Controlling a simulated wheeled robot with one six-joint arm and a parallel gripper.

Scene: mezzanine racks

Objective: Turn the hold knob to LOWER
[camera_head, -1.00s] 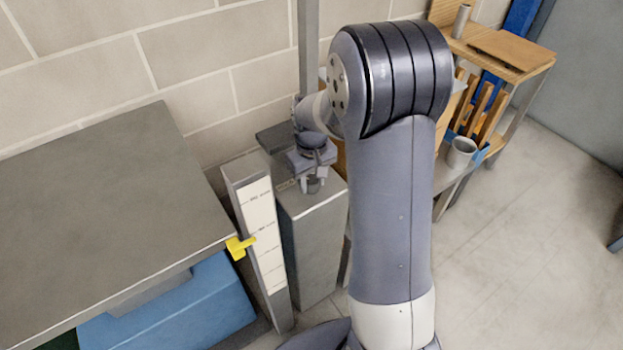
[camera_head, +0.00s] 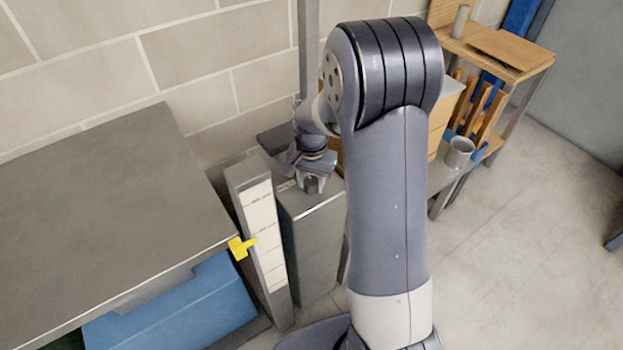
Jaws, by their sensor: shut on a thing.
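The hold knob (camera_head: 312,184) is a small grey round knob on top of a grey metal cabinet (camera_head: 315,245). My gripper (camera_head: 311,183) points down at the cabinet top and is shut on the knob, its fingers on either side of it. My gripper covers most of the knob, so its pointer and the LOWER mark cannot be read. A small label (camera_head: 286,185) lies on the cabinet top, left of the knob.
A grey post with a white scale (camera_head: 262,235) and yellow pointer (camera_head: 241,248) stands left of the cabinet. A grey table (camera_head: 100,210) fills the left, above a blue bin (camera_head: 170,308). A wooden shelf (camera_head: 500,60) and grey cup (camera_head: 459,152) are at right.

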